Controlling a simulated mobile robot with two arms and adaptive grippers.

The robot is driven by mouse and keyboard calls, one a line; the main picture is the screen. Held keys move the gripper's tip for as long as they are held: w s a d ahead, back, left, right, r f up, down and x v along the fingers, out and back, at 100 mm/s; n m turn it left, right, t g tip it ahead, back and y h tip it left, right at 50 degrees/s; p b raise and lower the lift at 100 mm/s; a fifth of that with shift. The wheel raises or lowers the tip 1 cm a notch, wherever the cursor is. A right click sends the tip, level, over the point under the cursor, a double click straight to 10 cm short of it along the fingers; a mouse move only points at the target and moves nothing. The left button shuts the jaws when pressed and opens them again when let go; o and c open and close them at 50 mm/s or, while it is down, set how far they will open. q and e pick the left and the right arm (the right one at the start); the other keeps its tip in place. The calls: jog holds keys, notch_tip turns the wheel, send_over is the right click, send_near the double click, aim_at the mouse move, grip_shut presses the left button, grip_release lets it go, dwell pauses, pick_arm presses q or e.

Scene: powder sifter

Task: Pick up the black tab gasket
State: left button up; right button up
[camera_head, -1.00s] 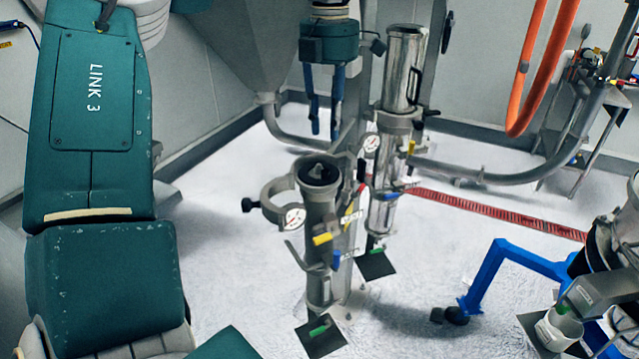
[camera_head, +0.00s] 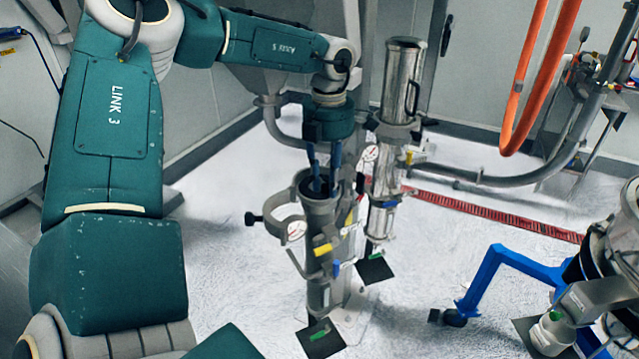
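The near upright metal cylinder (camera_head: 322,235) has an open top with a dark rim. The black gasket (camera_head: 310,190) appears to sit in that top; only a dark part of it shows around my fingers, and its tab is hidden. My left gripper (camera_head: 325,188) points straight down over the cylinder, its two blue fingers apart and their tips at or just inside the opening. I cannot tell whether the fingers touch the gasket. My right gripper is not in view.
An open clamp ring (camera_head: 285,218) sticks out left of the near cylinder. A taller shiny cylinder (camera_head: 403,85) stands close behind, to the right. A blue wheeled frame (camera_head: 490,275) is at the right. Orange hoses (camera_head: 540,75) hang at the upper right.

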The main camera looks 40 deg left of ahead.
pick_arm(q)
grip_shut()
jog(key=shift+r, duration=0.15)
